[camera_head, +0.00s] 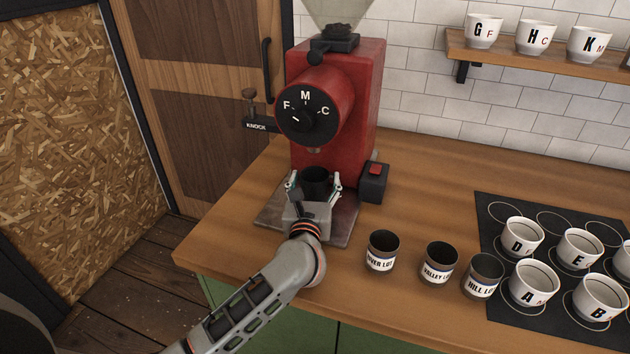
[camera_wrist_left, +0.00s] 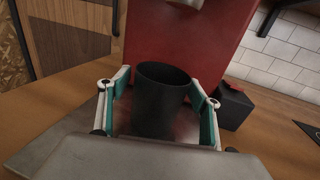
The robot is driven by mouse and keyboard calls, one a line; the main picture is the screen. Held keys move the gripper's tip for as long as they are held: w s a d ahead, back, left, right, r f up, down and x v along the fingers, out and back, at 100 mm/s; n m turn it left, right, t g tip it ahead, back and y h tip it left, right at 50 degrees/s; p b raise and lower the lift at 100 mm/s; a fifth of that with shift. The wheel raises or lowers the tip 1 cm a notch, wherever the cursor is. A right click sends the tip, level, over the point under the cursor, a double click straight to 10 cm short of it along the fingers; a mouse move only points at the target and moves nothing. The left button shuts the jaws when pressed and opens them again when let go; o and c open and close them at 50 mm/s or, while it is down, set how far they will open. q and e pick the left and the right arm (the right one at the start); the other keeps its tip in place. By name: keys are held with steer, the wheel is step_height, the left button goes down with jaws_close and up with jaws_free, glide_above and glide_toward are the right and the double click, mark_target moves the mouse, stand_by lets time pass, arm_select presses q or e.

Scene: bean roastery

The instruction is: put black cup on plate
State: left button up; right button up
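The black cup (camera_head: 316,181) stands upright under the red grinder's spout, at the grinder's foot. It also shows in the middle of the left wrist view (camera_wrist_left: 160,100). My left gripper (camera_head: 314,190) is around the cup, one finger on each side. In the left wrist view its fingers (camera_wrist_left: 160,108) are spread, with small gaps to the cup, so it looks open. A flat dark metal plate (camera_head: 343,222) lies on the counter under the cup and my gripper; the cup's base is partly hidden. My right gripper is not in view.
The red grinder (camera_head: 345,130) rises behind the cup, with a small black box (camera_head: 373,185) at its right. Three labelled dark cups (camera_head: 382,252) stand right of the plate. Several white lettered cups (camera_head: 522,238) stand on a black mat (camera_head: 510,309). Bare counter (camera_head: 430,190) lies between.

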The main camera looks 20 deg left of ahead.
arm_select(q)
steer(key=shift+r, duration=0.25)
steer(key=s, duration=0.3)
steer(key=s+d, duration=0.1)
steer(key=s, duration=0.3)
steer(key=s+d, duration=0.1)
steer(key=s, duration=0.3)
steer(key=shift+f, duration=0.15)
steer(key=shift+s+d+b, duration=0.15)
steer(key=shift+s+b, duration=0.15)
steer(key=shift+s, duration=0.15)
